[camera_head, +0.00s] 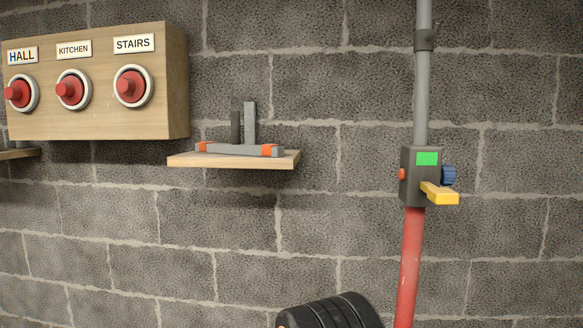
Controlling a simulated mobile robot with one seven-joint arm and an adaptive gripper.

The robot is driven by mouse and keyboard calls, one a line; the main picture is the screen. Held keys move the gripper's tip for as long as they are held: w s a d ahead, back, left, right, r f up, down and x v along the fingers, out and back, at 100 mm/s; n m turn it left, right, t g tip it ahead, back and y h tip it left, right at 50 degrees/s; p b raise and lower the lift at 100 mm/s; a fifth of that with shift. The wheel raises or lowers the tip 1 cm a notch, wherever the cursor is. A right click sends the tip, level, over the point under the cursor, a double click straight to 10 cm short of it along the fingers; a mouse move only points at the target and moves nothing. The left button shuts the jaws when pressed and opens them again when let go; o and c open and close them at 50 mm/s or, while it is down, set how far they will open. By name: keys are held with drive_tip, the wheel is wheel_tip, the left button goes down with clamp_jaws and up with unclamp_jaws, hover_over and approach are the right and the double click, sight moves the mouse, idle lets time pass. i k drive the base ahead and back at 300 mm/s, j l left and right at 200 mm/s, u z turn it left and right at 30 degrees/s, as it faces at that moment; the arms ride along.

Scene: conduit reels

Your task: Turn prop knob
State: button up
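A prop stands upright against the wall at the right, with a grey upper tube (422,95) and a red lower tube (409,265). A dark box (409,190) sits where the tubes meet. It has a green panel (427,159) on its front. A blue ribbed knob (448,175) sticks out of the box's right side. Below the knob, a yellow lever (440,194) points right. A small orange button (403,174) is on the box's left side. My gripper is not in view.
A wooden box (160,80) with red knobs marked HALL, KITCHEN and STAIRS is at the upper left. A small shelf (232,162) holds a grey and orange tool (238,150). A black ribbed cylinder (330,312) is cut off by the bottom edge. Bare block wall lies between shelf and prop.

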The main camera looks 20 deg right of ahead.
sight(447, 171)
drive_tip(key=k+l, duration=0.15)
drive_tip(key=l, duration=0.2)
drive_tip(key=k+l, duration=0.1)
drive_tip(key=l, duration=0.25)
drive_tip(key=k+l, duration=0.15)
drive_tip(key=l, duration=0.2)
drive_tip(key=k+l, duration=0.15)
drive_tip(key=l, duration=0.2)
drive_tip(key=k+l, duration=0.1)
drive_tip(key=l, duration=0.25)
drive_tip(key=k+l, duration=0.15)
drive_tip(key=l, duration=0.2)
drive_tip(key=k+z, duration=0.15)
drive_tip(key=z, duration=0.15)
drive_tip(key=k+z, duration=0.15)
drive_tip(key=z, duration=0.2)
drive_tip(key=i+l+u, duration=0.15)
drive_tip(key=i+u, duration=0.2)
